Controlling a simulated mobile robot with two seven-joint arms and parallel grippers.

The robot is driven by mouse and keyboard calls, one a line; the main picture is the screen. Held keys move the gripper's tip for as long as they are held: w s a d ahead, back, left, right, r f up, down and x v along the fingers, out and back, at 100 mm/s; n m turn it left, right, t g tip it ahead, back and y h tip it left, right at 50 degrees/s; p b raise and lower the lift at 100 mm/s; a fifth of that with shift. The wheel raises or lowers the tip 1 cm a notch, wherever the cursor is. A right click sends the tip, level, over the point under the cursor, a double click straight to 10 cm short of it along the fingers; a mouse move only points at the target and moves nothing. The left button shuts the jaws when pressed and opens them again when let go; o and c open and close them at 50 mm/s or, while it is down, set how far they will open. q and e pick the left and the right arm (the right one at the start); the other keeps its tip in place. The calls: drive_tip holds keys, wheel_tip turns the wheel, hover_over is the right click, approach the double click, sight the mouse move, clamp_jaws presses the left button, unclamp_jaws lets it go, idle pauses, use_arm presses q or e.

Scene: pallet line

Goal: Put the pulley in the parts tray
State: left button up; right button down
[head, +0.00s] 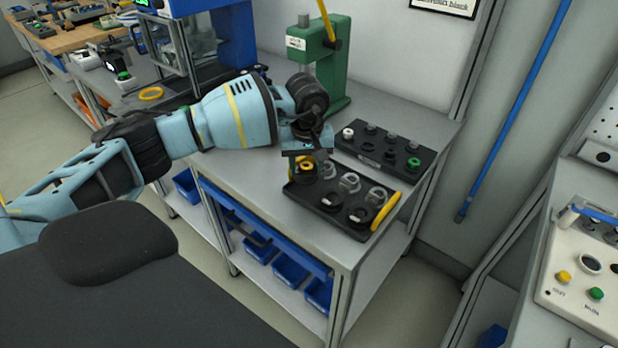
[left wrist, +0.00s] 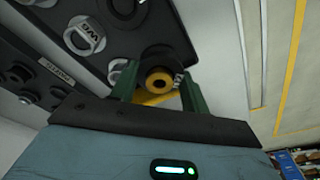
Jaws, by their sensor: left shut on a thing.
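My left gripper (head: 310,165) points down over the left end of the black tray with yellow handles (head: 333,217). Its green fingers (left wrist: 160,88) are shut on a round dark part with a yellow hub (left wrist: 158,80), probably the pulley. This part shows only partly in the head view (head: 327,170), and I cannot tell if it is clear of the tray. Several grey and black round parts sit in this tray, including a grey ring with lettering (left wrist: 85,37). My right gripper is not in view.
A second black tray (head: 372,163) with several small parts, one green, stands behind on the grey bench (head: 230,163). A green press (head: 320,60) stands at the back. Blue bins (head: 290,270) are below. A control panel (head: 590,290) is at right.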

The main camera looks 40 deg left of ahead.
sight(307, 178)
use_arm(q)
drive_tip(key=shift+f, duration=1.95)
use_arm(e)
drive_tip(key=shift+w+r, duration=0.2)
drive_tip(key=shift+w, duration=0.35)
use_arm(q)
drive_tip(key=shift+f, duration=0.1)
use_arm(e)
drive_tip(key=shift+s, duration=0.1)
use_arm(q)
drive_tip(key=o, duration=0.8)
drive_tip(key=shift+c, duration=0.2)
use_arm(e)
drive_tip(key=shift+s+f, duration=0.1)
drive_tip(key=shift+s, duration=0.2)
use_arm(q)
drive_tip(key=r, duration=0.8)
drive_tip(key=s+d+r, duration=0.1)
drive_tip(key=r, duration=0.3)
drive_tip(key=shift+r, duration=0.1)
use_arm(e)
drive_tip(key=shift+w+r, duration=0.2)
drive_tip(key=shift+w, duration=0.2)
